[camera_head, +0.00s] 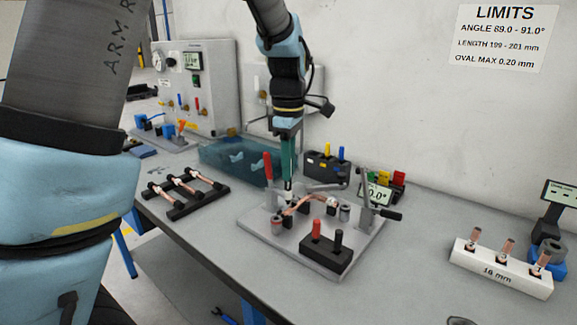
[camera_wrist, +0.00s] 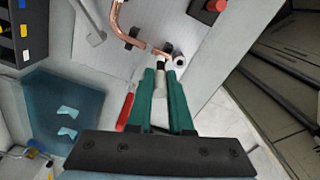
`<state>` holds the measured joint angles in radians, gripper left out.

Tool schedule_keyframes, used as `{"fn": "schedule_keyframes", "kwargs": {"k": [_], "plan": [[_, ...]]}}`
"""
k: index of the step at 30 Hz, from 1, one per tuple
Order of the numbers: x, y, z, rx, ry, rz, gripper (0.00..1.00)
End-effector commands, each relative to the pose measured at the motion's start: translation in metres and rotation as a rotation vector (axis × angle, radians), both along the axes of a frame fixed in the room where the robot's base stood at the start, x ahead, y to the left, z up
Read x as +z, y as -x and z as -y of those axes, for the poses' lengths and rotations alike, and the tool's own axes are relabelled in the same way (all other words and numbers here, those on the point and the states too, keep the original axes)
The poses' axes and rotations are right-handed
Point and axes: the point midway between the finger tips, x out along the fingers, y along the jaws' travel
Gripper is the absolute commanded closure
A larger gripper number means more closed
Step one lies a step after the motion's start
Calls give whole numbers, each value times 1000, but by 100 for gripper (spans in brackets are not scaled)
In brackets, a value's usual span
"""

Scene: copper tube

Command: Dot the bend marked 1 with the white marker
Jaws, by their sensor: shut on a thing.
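A bent copper tube (camera_head: 300,205) lies in a grey fixture plate (camera_head: 262,238) on the bench. It also shows at the top of the wrist view (camera_wrist: 118,22), with its bend and one end visible. No number 1 is legible on the tube. My gripper (camera_head: 287,180) has green fingers and points down over the left part of the fixture. In the wrist view my gripper (camera_wrist: 160,75) is shut on a white marker (camera_wrist: 160,90). The marker's lower end is close to the tube end; I cannot tell whether they touch.
A black holder (camera_head: 326,252) with red- and black-topped pens stands at the plate's front. A black rack (camera_head: 190,208) with tubes is at left, a white block (camera_head: 500,268) marked 16 mm at right.

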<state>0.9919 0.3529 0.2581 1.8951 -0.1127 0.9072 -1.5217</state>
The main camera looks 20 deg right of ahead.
Motion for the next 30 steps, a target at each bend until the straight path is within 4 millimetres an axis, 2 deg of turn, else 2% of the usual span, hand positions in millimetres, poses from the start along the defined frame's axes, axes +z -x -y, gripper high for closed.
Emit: {"fn": "schedule_keyframes", "kwargs": {"k": [30], "plan": [[-8,0,0,0,-1,-1,100]]}}
